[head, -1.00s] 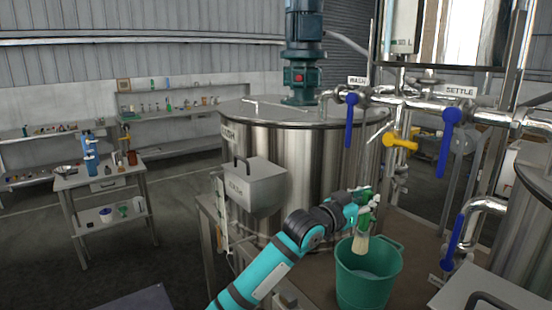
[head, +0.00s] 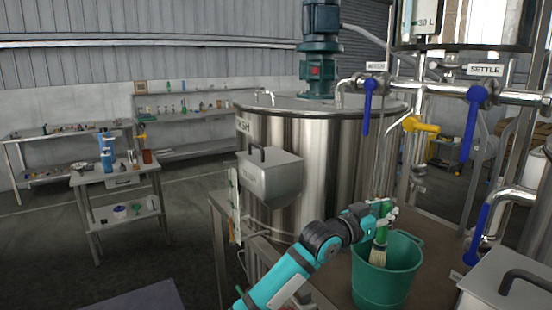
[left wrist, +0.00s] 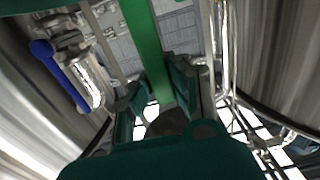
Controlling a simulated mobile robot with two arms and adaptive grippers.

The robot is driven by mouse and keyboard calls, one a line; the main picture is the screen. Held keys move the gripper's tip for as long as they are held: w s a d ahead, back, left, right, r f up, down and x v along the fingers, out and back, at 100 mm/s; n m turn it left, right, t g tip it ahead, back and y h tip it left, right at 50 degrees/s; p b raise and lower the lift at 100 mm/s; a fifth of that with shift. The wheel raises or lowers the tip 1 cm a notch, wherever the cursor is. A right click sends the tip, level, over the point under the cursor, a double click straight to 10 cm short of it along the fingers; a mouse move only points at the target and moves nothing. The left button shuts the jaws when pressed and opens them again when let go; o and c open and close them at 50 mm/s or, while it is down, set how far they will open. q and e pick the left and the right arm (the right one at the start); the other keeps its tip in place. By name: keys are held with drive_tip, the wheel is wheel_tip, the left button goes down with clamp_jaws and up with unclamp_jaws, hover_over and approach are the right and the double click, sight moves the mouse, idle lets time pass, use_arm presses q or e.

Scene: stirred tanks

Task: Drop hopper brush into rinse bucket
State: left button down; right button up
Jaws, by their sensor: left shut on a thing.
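The hopper brush has a green handle and pale bristles (head: 378,257). It hangs bristles down, with the bristles inside the mouth of the green rinse bucket (head: 380,290). My left gripper (head: 378,212) is shut on the brush handle, just above the bucket's far rim. In the left wrist view the green handle (left wrist: 145,45) runs between the two fingers (left wrist: 160,100). Whether the bristles touch the bucket's inside cannot be told. My right gripper is not in view.
The bucket stands on a brown platform (head: 425,285) beside the large steel wash tank (head: 330,160). A grey hopper box (head: 270,177) hangs on the tank's front. Pipes with blue valve handles (head: 474,120) and a yellow one (head: 421,126) rise behind and right of the bucket.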

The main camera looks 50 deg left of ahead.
use_arm(q)
drive_tip(key=c, duration=1.4)
unclamp_jaws()
drive_tip(key=shift+c, duration=0.2)
drive_tip(key=shift+o, duration=1.1)
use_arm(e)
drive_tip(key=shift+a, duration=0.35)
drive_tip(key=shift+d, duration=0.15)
use_arm(q)
drive_tip(key=shift+s+a, duration=0.1)
drive_tip(key=shift+s, duration=0.05)
drive_tip(key=s+a, duration=0.1)
drive_tip(key=s, duration=1)
drive_tip(key=shift+s+a, duration=0.25)
